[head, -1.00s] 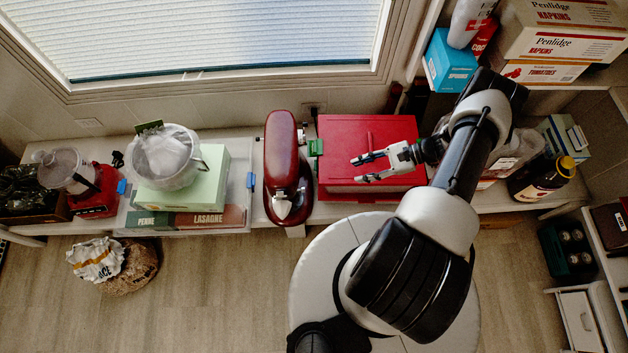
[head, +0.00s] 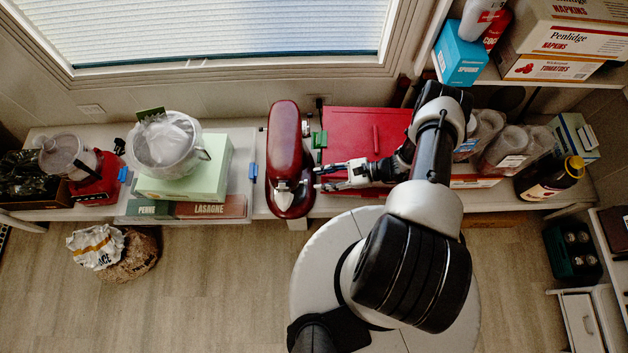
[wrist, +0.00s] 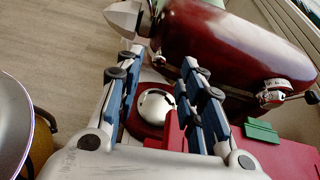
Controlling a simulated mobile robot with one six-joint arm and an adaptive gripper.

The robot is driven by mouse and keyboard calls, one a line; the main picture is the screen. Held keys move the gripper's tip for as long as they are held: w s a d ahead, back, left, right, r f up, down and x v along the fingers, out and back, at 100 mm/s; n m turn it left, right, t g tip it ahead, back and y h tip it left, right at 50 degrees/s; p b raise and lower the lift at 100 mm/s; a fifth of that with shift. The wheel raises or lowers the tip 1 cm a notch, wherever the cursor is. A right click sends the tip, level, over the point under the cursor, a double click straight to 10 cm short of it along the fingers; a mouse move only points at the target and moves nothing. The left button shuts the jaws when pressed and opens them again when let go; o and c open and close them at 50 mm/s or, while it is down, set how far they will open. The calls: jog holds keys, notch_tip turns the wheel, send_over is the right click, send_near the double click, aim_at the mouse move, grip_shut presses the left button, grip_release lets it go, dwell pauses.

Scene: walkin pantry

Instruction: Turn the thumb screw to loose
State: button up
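The dark red stand mixer (head: 285,150) stands on the counter, and its head fills the upper right of the wrist view (wrist: 220,45). A silver knob fitting with a short lever (wrist: 274,97) sits on its side. A smaller silver fitting (wrist: 158,58) shows near the head's front. I cannot tell for certain which is the thumb screw. My gripper (head: 318,179) is open and empty, its fingertips close to the mixer's front right side. In the wrist view its blue-padded fingers (wrist: 160,64) are apart; contact with the mixer is unclear.
A red box (head: 350,125) stands right of the mixer, with a green clip (head: 320,139) between them. A glass bowl (head: 165,148) on a pale green box (head: 212,170) is to the left. Bottles and cartons crowd the right. The floor in front is mostly open.

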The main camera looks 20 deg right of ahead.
aim_at(304, 182)
jog(key=x, duration=0.3)
jog(key=shift+w+a+f, duration=0.15)
jog(key=shift+a, duration=0.15)
jog(key=shift+c, duration=0.5)
grip_shut()
